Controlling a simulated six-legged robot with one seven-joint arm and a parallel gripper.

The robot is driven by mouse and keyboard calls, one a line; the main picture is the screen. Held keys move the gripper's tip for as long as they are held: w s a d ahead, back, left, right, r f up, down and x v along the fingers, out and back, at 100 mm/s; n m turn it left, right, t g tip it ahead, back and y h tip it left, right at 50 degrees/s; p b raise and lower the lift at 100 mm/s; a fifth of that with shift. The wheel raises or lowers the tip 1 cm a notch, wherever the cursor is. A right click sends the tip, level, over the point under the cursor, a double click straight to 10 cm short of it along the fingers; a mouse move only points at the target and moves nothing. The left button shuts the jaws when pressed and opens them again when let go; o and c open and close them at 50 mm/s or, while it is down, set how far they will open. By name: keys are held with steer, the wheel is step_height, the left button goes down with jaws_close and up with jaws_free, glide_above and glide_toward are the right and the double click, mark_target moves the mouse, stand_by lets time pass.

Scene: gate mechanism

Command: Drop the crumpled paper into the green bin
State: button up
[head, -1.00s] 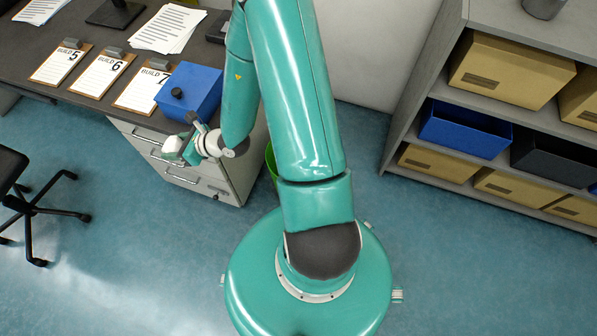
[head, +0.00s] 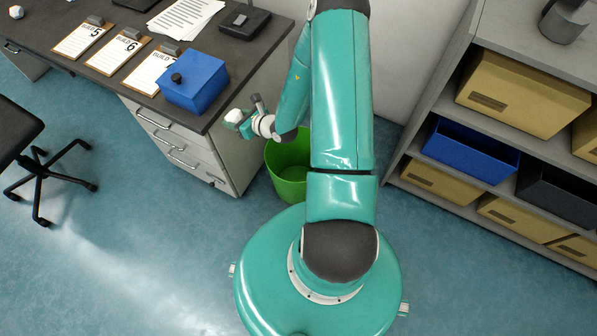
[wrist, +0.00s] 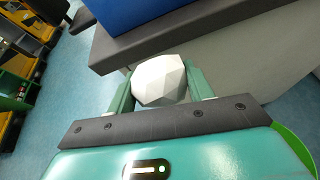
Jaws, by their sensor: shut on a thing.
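The crumpled paper (wrist: 160,81) is a white faceted ball between the two green fingers of my gripper (wrist: 158,92) in the wrist view. My gripper is shut on it. In the head view my gripper (head: 238,118) holds the paper (head: 233,116) beside the drawer unit, near the desk's right corner. The green bin (head: 289,172) stands on the floor between the drawer unit and my base, partly hidden by my arm. My gripper is to the upper left of the bin in the picture. The bin's rim also shows at the lower right of the wrist view (wrist: 294,143).
The desk (head: 228,52) holds a blue box (head: 194,82), several clipboards and papers. Its drawer unit (head: 185,145) is close to my gripper. A shelf with boxes (head: 480,145) stands right. An office chair (head: 40,165) is at left. Another white ball (head: 16,12) lies on the desk.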

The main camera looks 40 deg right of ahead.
steer(key=s+d+f+m+h, duration=0.1)
steer(key=s+d+f, duration=0.2)
steer(key=d+f, duration=0.3)
steer(key=s+d+f+m+h, duration=0.1)
steer(key=s+d+f, duration=0.2)
steer(key=d+f, duration=0.4)
steer(key=s+d+f+m+h, duration=0.1)
steer(key=d+f, duration=0.5)
steer(key=f, duration=1)
steer(key=shift+s+d+f+t+h, duration=0.25)
steer(key=shift+s+h, duration=0.35)
steer(key=shift+s, duration=0.8)
steer(key=shift+a+r, duration=0.1)
steer(key=o, duration=1)
steer(key=v, duration=1.3)
steer(key=shift+s+r, duration=0.1)
steer(key=shift+s, duration=0.3)
